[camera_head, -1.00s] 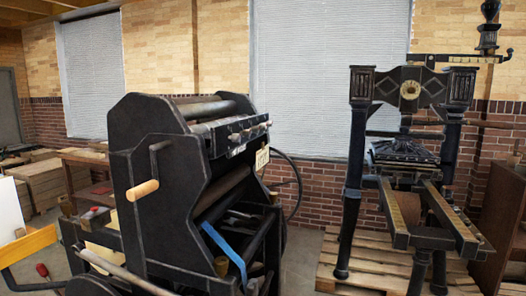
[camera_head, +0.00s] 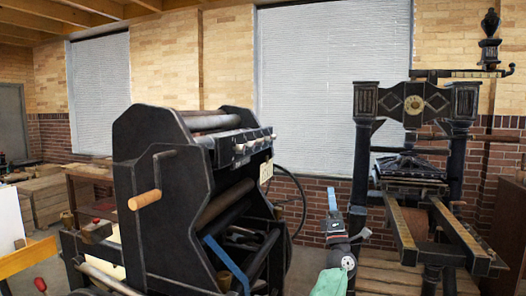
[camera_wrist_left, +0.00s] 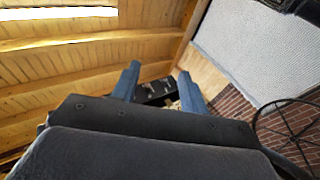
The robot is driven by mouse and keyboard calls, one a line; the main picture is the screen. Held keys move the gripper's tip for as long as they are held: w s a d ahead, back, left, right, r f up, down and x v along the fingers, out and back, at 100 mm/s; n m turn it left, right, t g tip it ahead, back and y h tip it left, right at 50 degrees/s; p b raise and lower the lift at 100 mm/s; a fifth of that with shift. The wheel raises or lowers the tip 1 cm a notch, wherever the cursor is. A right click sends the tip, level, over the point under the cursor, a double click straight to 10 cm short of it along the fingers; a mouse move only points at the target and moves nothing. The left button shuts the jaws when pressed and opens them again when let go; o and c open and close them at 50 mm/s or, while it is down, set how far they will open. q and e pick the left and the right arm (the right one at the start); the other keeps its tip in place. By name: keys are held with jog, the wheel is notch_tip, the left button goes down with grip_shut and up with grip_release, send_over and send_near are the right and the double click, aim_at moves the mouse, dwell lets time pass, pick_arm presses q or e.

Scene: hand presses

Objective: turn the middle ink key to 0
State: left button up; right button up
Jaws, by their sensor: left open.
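The ink keys are small pale knobs in a row on the dark rail (camera_head: 228,142) at the top right of the black press. The middle ink key (camera_head: 251,143) sits between two others; its setting is too small to read. My left gripper (camera_head: 348,213) is to the right of and lower than the keys in the head view, empty and apart from the press. In the left wrist view its two blue fingers (camera_wrist_left: 160,70) are spread and point upward, with a dark part seen beyond the gap. My right gripper is not in view.
The black press (camera_head: 150,200) has a side crank with a wooden handle (camera_head: 145,200) and a blue strap (camera_head: 226,264). A second iron hand press (camera_head: 415,105) stands on a pallet at right, close to my gripper. A brick wall with blinds (camera_head: 330,90) is behind.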

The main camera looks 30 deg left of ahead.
pick_arm(q)
jog(key=a+r+n+g+y, duration=0.4)
jog(key=a+r+n+g, duration=0.1)
jog(key=n+g, duration=0.5)
jog(key=a+r+n+g+y, duration=0.5)
jog(key=n+g, duration=0.4)
jog(key=n+g+h+b, duration=0.2)
jog(key=n+g+h, duration=0.6)
jog(key=n, duration=0.1)
send_near(258, 142)
jog(key=a, duration=0.1)
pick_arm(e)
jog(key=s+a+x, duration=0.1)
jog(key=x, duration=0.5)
pick_arm(q)
jog(key=w+p+x, duration=0.1)
jog(key=x, duration=0.6)
jog(key=shift+a+p, duration=0.3)
jog(key=shift+a, duration=0.15)
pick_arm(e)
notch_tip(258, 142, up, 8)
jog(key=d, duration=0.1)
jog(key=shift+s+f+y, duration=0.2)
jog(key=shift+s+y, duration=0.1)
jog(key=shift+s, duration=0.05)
pick_arm(q)
jog(key=shift+s, duration=0.1)
grip_shut()
